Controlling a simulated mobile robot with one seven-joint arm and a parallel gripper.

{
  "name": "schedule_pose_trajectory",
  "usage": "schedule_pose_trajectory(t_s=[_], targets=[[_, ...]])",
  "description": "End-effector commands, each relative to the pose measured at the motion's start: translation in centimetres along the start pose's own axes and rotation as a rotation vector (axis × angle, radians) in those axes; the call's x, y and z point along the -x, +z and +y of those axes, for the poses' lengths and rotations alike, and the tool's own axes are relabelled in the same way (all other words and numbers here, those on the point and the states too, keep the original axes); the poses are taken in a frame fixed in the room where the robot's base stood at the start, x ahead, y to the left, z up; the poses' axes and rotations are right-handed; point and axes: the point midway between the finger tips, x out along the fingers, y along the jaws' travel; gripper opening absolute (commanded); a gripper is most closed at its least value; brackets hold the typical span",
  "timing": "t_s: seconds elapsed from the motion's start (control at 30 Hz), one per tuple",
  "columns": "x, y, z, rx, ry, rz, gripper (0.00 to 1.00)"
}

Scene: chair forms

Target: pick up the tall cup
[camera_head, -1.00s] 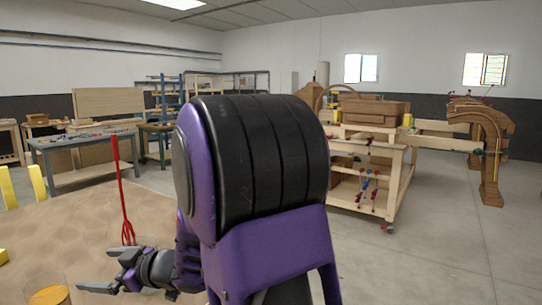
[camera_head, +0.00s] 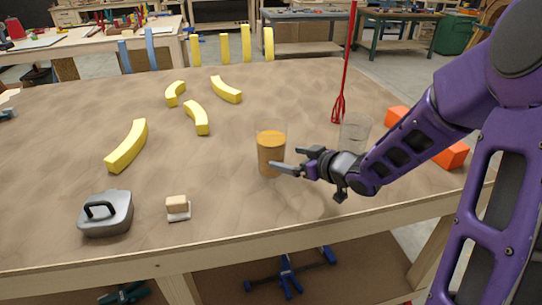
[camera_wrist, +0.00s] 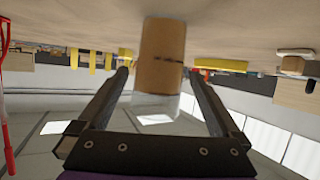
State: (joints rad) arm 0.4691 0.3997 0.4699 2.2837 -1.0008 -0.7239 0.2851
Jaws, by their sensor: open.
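A tall clear cup with an orange-brown filling (camera_head: 271,153) stands upright on the table (camera_head: 235,205), right of its middle. My gripper (camera_head: 288,160) is open and empty, low over the table at the cup's right side, fingers pointing left towards it. One fingertip overlaps the cup's lower right edge in the head view; I cannot tell whether it touches. In the wrist view, which looks upside down, the cup (camera_wrist: 160,55) stands ahead, between the lines of the two open fingers (camera_wrist: 160,90).
A clear, empty-looking glass (camera_head: 355,130) stands just behind my wrist, near an upright red whisk-like tool (camera_head: 342,80). An orange block (camera_head: 451,155) lies behind my arm. Yellow curved pieces (camera_head: 127,146), a grey lidded box (camera_head: 106,213) and a small block (camera_head: 177,208) lie left.

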Motion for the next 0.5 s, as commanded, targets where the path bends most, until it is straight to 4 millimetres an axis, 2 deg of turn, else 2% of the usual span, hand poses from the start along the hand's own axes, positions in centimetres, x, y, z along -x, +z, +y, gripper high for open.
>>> schedule_pose_trajectory(t_s=[0.03,0.1,0.37,0.5], targets=[[-1.1,0.2,-0.1,-0.001,-0.003,0.000,1.00],[-2.1,0.2,-0.1,0.000,-0.002,0.000,1.00],[-3.9,0.1,0.0,0.000,0.000,0.000,1.00],[-6.1,0.1,-0.2,0.000,-0.002,0.000,1.00]])
